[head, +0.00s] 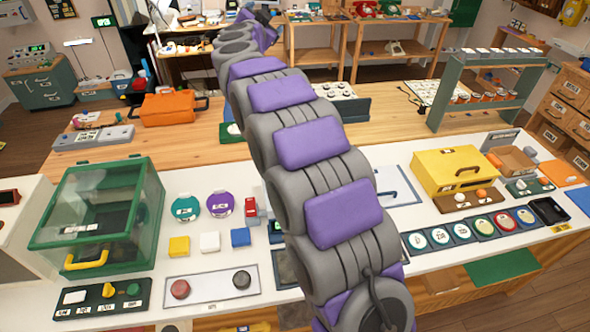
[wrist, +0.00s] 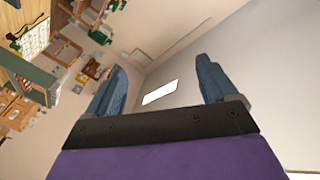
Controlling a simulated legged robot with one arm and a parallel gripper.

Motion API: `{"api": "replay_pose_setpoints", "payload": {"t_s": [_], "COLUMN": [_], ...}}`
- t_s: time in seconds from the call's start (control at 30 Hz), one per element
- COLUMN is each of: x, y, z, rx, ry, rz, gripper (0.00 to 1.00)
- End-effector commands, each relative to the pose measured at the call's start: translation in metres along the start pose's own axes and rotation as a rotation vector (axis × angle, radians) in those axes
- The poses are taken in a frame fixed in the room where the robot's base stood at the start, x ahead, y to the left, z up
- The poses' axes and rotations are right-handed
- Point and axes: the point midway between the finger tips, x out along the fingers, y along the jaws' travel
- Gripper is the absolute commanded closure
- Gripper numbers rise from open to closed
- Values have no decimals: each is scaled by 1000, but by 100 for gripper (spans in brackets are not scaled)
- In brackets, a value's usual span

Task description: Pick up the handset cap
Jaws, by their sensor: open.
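My gripper (wrist: 158,78) shows in the wrist view with its two blue fingers spread wide apart. Nothing is between the fingers, and behind them are a pale wall and ceiling. In the head view my purple and grey arm stretches up over the workbench, and its far end is too small to read clearly. I cannot pick out a handset cap in either view. A red phone (head: 368,9) stands on the back wooden desk. A beige phone (head: 396,48) sits on a lower shelf there. My arm hides part of the middle of the bench.
The white-topped bench (head: 150,316) holds a green clear-sided case (head: 103,215), coloured blocks, a yellow box (head: 452,171) and several round discs. An orange case (head: 168,109) sits on the wooden table behind. A grey-green rack (head: 487,88) stands at right. Floor shows at back left.

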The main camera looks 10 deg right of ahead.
Motion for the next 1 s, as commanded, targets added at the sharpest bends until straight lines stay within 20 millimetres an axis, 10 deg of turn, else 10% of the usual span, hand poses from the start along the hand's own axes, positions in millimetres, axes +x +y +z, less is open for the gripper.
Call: {"api": "replay_pose_setpoints", "payload": {"t_s": [0.33, 0.7, 1.0], "x": [16, -82, -127], "y": [124, 218, 244], "z": [98, 287, 338], "rx": [128, 66, 9], "ry": [78, -200, -358], "rz": [572, 1145, 1308], "gripper": [14, 14, 14]}}
